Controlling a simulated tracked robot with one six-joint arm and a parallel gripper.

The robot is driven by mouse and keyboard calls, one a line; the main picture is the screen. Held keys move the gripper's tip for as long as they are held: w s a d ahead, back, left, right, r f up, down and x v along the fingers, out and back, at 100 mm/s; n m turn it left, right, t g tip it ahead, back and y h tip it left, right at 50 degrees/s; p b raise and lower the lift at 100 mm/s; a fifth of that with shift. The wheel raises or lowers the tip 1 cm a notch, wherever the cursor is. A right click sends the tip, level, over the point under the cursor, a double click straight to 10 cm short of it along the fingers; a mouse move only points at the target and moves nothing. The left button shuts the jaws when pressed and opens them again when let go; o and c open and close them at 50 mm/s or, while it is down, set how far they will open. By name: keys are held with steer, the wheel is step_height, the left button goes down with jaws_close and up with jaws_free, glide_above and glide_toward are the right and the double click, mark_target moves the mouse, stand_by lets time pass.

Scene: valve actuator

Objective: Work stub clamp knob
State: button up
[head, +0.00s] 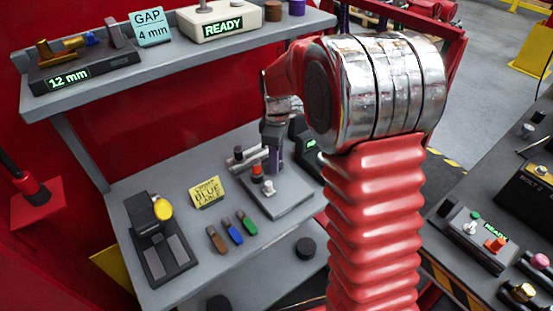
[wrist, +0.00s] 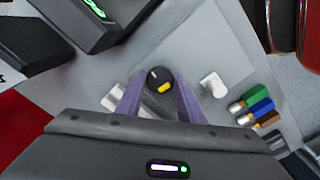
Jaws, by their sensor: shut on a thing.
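In the wrist view a round black knob (wrist: 159,75) with a yellow mark and a small white mark on top sits between the two purple fingers of my gripper (wrist: 160,98). The gripper is shut on it. In the head view my gripper (head: 273,155) points down over a grey plate (head: 284,204) on the lower bench. The knob is not clearly visible there. A white peg (head: 268,188) stands on the plate beside the gripper; it also shows in the wrist view (wrist: 213,83). A grey cylinder (head: 247,154) and a red-orange part lie close to the fingers.
Brown (head: 216,239), blue (head: 233,230) and green (head: 247,222) stubs lie left of the plate, near a yellow sign (head: 207,192) reading BLUE. A black device with a yellow knob (head: 163,208) stands further left. A shelf (head: 180,60) overhangs behind. A dark box (head: 304,138) stands right of the gripper.

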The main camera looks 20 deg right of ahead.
steer(key=shift+w+r, duration=0.1)
steer(key=shift+w, duration=0.05)
steer(key=o, duration=1.1)
steer(key=shift+c, duration=0.2)
step_height(320, 180, up, 14)
steer(key=shift+f, duration=0.2)
